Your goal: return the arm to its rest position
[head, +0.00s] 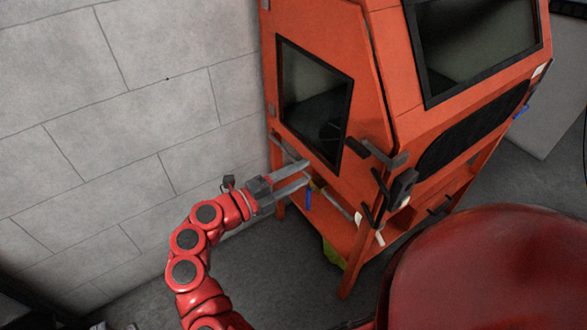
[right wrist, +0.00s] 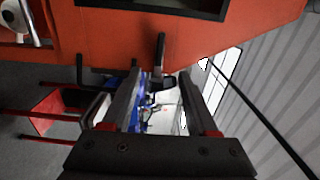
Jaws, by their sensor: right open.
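My right gripper (head: 308,174) is at the end of a red jointed arm that rises from the bottom of the head view. Its two long grey fingers point right, beside the lower side of an orange machine cabinet (head: 350,50). The fingers are apart, with nothing seen held between them. Whether they touch the cabinet cannot be told. In the right wrist view, both fingers of the right gripper (right wrist: 166,80) show as dark bars with a gap; blue and white things show behind it. My left gripper is not in view.
Dark levers (head: 398,188) stick out from the cabinet, right of the gripper. A dark window (head: 312,100) is above it. A grey block wall (head: 130,110) stands at left. Floor between wall and cabinet looks mostly clear. In the wrist view, a corrugated wall (right wrist: 275,75) is at right.

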